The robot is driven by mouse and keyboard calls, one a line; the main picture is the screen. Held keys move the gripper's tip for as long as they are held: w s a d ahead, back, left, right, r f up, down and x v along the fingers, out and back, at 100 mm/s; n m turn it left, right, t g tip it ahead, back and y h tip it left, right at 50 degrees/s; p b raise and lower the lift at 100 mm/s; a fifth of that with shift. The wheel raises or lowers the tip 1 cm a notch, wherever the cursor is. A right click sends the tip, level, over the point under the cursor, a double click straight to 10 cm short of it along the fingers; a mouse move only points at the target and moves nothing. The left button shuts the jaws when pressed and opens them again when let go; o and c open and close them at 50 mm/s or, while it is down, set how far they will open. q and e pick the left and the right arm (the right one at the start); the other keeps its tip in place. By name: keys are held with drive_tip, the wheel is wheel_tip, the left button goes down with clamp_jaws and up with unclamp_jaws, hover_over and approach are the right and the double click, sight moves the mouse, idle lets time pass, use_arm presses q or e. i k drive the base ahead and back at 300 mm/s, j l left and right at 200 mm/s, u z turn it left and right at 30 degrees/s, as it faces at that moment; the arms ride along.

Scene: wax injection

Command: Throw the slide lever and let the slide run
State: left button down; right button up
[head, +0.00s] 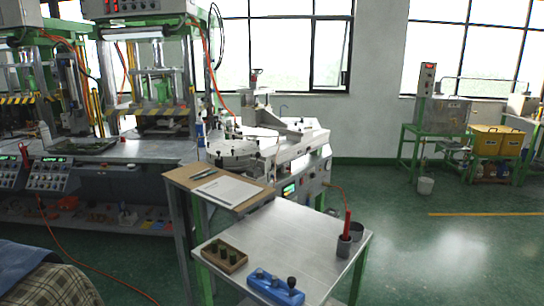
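Neither of my grippers is in the head view. A white machine with a round table (235,150) stands beyond the small metal table, with several dark knobs on top. An upright part with a red-and-dark top (254,78) rises at its back. A blue block with dark knobs (275,288) lies at the near edge of the metal table; one knob stands taller on its right. I cannot tell which of these parts is the slide lever, or the slide's position.
The metal table (290,240) also holds a wooden tray with dark pieces (224,255) and a grey cup with a red stick (345,243). A wooden board with paper (228,190) adjoins it. Presses (150,80) stand left. Green floor (450,260) is open at right.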

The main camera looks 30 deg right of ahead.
sight(257, 154)
drive_tip(key=i+j+z, duration=0.15)
drive_tip(key=z, duration=0.25)
drive_tip(key=i+j+z, duration=0.25)
drive_tip(key=z, duration=0.15)
drive_tip(key=i+j+z, duration=0.5)
drive_tip(key=j+z, duration=0.15)
drive_tip(key=z, duration=0.15)
drive_tip(key=i+j+z, duration=0.1)
drive_tip(key=j+z, duration=0.65)
drive_tip(key=j, duration=0.3)
drive_tip(key=i, duration=0.05)
